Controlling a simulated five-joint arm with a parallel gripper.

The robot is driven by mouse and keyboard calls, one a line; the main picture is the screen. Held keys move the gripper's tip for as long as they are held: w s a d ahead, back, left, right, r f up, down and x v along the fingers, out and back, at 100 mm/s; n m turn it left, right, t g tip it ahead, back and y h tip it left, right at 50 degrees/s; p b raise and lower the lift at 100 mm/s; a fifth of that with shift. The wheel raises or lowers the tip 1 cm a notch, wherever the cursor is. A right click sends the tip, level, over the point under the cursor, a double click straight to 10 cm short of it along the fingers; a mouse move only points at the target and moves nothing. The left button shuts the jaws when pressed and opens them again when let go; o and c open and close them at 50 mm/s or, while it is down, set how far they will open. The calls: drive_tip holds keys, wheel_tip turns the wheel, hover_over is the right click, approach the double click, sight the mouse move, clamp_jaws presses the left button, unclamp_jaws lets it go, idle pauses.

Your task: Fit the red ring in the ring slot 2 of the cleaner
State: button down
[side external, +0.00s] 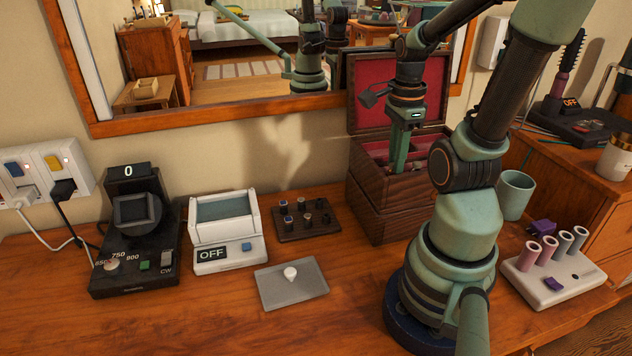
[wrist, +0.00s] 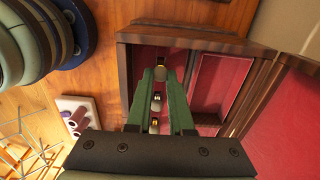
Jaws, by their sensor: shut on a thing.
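My gripper (wrist: 160,74) reaches down into the open wooden jewellery box (side external: 388,205), which has a red lining. In the wrist view its green fingers are shut on a small pale ring-like piece (wrist: 161,71) at their tips; its colour is unclear. More small rings (wrist: 156,97) lie in the compartment beneath, seen between the fingers. I cannot make out a red ring for certain. The likely cleaner is a white device (side external: 230,254) with a pale grey-green basin and an "OFF" display, left of the box in the side view. I cannot make out its ring slots.
A dark tray (side external: 298,237) with several small pieces stands between the cleaner and the box. A grey plate (side external: 310,288) with a white knob lies in front. A black device (side external: 135,270) stands at left. A green cup (side external: 515,195) and tube stand (side external: 555,285) are at right.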

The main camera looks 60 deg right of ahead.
drive_tip(key=shift+r, duration=0.3)
drive_tip(key=shift+r, duration=0.3)
drive_tip(key=shift+r, duration=1.05)
drive_tip(key=shift+r, duration=0.3)
idle(0.4)
